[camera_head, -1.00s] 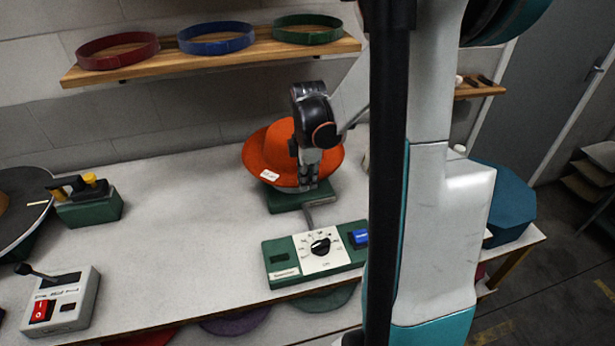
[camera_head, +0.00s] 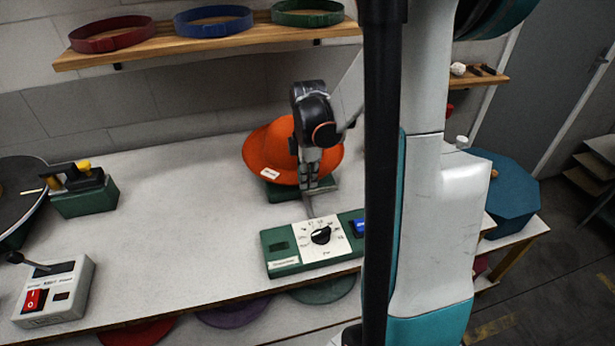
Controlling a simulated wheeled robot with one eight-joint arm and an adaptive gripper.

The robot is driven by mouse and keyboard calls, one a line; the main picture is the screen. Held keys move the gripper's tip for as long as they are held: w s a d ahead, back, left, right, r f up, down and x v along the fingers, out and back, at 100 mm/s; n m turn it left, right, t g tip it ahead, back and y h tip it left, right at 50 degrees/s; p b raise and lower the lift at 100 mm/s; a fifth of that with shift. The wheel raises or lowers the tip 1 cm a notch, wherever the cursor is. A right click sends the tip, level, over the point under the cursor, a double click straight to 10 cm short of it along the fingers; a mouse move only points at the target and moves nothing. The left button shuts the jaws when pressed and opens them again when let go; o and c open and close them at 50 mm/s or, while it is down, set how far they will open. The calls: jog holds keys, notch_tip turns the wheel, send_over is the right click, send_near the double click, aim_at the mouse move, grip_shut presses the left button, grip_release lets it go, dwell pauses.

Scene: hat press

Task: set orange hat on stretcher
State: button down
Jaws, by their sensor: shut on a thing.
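The orange hat (camera_head: 268,150) is at the green stretcher base (camera_head: 284,191), right of the middle of the white table. It sits over the base, brim low, with a small white tag on the brim. Whether it rests fully on the stretcher cannot be told. My gripper (camera_head: 310,186) points down at the hat's front right side, its fingers closed on the brim. The fingers and wrist hide part of the crown.
A green control box (camera_head: 285,251) with a black dial stands in front of the stretcher. A grey switch box (camera_head: 58,293) and a green block with a handle (camera_head: 84,200) stand left. A shelf (camera_head: 150,55) with hat bands hangs behind. The table's middle left is clear.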

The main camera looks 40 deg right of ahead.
jog(key=shift+f+b, duration=0.55)
jog(key=shift+f, duration=0.2)
jog(key=c, duration=1.7)
grip_release()
jog(key=shift+o, duration=0.2)
notch_tip(320, 180, up, 12)
jog(key=shift+s, duration=0.2)
jog(key=shift+a, duration=0.2)
